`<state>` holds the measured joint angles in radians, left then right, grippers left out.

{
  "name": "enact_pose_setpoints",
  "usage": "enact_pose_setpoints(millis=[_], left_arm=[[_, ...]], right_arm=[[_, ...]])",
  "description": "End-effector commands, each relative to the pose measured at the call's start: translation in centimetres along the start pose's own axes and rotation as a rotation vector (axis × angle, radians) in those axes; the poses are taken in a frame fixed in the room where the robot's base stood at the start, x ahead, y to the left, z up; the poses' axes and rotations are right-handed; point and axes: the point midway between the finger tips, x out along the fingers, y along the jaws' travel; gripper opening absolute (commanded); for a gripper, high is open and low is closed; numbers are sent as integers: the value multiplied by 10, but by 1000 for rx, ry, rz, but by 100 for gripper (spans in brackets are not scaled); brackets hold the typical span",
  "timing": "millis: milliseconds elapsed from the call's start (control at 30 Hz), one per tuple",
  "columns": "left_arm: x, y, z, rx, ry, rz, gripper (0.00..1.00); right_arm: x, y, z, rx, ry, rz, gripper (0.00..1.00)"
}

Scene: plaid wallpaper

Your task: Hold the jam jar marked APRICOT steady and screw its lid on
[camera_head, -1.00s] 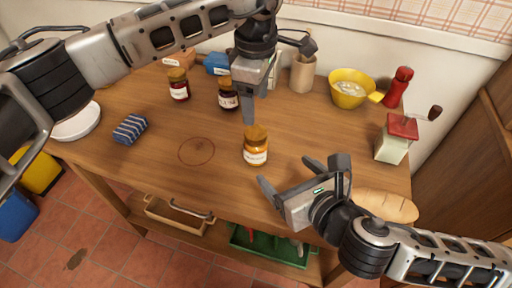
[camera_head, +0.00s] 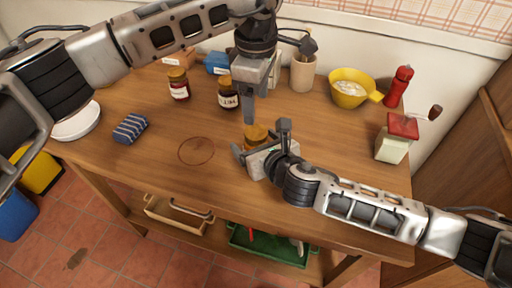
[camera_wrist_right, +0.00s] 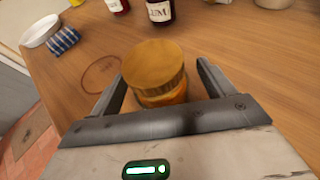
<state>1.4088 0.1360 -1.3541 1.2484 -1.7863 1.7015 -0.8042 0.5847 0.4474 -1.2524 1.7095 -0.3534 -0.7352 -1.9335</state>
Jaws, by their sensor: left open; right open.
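The apricot jam jar (camera_wrist_right: 160,97) stands upright on the table with a gold lid (camera_head: 256,134) on its top; whether the lid is tight I cannot tell. Its label is hidden now behind my right gripper (camera_head: 262,147). In the right wrist view the open fingers of my right gripper (camera_wrist_right: 157,85) lie on either side of the jar, with gaps showing. My left gripper (camera_head: 250,105) points down just above and behind the lid, apart from it; its fingers overlap in this view.
A red jam jar (camera_head: 179,85) and a dark plum jar (camera_head: 228,94) stand behind. A yellow bowl (camera_head: 347,90), a red pepper mill (camera_head: 398,88) and a coffee grinder (camera_head: 394,140) stand at right. A striped cloth (camera_head: 130,128) lies left. The table around the ring stain (camera_head: 196,151) is clear.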

Motion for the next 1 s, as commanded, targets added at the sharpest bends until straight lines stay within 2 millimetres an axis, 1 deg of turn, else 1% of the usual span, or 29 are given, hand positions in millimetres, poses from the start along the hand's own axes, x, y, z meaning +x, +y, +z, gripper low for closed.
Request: enact_pose_setpoints(millis=[267, 367, 400, 467, 500, 567, 667, 767, 867, 967, 1000], left_arm=[[0, 0, 0, 0, 0, 0, 66], [0, 0, 0, 0, 0, 0, 66], [0, 0, 0, 0, 0, 0, 66], [0, 0, 0, 0, 0, 0, 66], [0, 0, 0, 0, 0, 0, 66], [0, 0, 0, -1, 0, 0, 66], [0, 0, 0, -28, 0, 0, 66], [0, 0, 0, -126, 0, 0, 66], [0, 0, 0, -307, 0, -1, 66], [0, 0, 0, -546, 0, -1, 66], [0, 0, 0, -649, 0, -1, 66]], right_arm=[[1, 0, 0, 0, 0, -1, 81], [1, 0, 0, 0, 0, -1, 56], [1, 0, 0, 0, 0, -1, 45], [1, 0, 0, 0, 0, -1, 28], [1, 0, 0, 0, 0, -1, 17], [1, 0, 0, 0, 0, -1, 0], [1, 0, 0, 0, 0, -1, 0], [1, 0, 0, 0, 0, -1, 0], [1, 0, 0, 0, 0, -1, 0], [1, 0, 0, 0, 0, -1, 0], [1, 0, 0, 0, 0, -1, 0]])
